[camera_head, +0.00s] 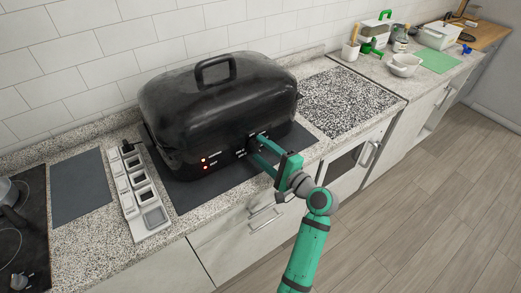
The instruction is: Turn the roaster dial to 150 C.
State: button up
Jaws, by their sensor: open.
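The black roaster (215,105) with a domed lid and top handle stands on a dark mat (208,193) on the counter. Two red lights show on its front panel, left of my gripper. My green gripper (254,142) is at the right part of the front panel, with its two fingers apart and pointing at the roaster. The dial is between or behind the fingers and I cannot make it out. Its setting is not readable. Whether the fingers touch the dial or the panel cannot be told.
A white strip with several compartments (127,200) lies left of the roaster, beside a dark mat (80,188) and a black cooktop (20,245). A speckled board (345,100) is to the right. Bowls and bottles stand farther right. The floor in front is clear.

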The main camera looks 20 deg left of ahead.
jog(key=v, duration=0.9)
jog(key=shift+s+d, duration=0.25)
jog(key=shift+d, duration=0.05)
